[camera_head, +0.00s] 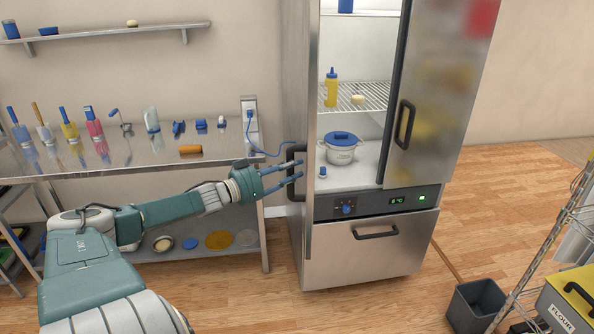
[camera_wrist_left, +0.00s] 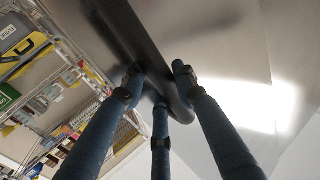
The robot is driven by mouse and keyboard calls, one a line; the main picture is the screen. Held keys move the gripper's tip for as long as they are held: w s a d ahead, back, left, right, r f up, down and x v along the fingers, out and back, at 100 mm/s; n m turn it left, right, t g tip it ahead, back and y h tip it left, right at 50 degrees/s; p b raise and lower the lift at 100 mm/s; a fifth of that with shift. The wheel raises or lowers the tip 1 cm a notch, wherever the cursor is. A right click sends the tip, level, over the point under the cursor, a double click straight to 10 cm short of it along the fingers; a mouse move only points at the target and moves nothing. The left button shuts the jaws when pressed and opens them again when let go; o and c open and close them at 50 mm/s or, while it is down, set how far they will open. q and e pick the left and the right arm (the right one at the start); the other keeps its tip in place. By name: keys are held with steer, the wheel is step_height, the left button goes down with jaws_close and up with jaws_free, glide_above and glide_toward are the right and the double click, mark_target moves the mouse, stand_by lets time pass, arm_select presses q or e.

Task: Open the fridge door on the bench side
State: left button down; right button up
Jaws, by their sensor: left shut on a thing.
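The steel fridge door on the bench side (camera_head: 300,70) stands open, swung out, its outer face turned to the bench. Its dark bar handle (camera_head: 290,190) sits on that face, at mid height. My left gripper (camera_head: 299,170) reaches it from the left, its blue fingers shut on the handle. In the left wrist view the fingers (camera_wrist_left: 160,85) close around the dark handle (camera_wrist_left: 125,35) from both sides; the steel door (camera_wrist_left: 225,40) fills the right. My right gripper is not in view.
The other fridge door (camera_head: 445,90) looks shut. A steel bench (camera_head: 160,155) stands left. A grey bin (camera_head: 477,302) and wire rack stand right. Floor before the fridge is clear.

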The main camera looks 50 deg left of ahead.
arm_select(q)
steer(key=shift+d+f, duration=0.15)
steer(key=shift+f, duration=0.2)
steer(key=c, duration=1.4)
jaws_free()
steer(key=shift+s, duration=0.1)
steer(key=shift+s+r, duration=0.1)
steer(key=shift+r, duration=0.1)
steer(key=shift+s+a+f, duration=0.1)
steer(key=shift+s+a, duration=0.1)
steer(key=shift+s, duration=0.45)
steer(key=s, duration=0.7)
steer(key=s+a, duration=0.1)
steer(key=s, duration=0.2)
steer(key=shift+s, duration=0.35)
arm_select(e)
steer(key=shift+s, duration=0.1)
arm_select(q)
steer(key=shift+a, duration=0.1)
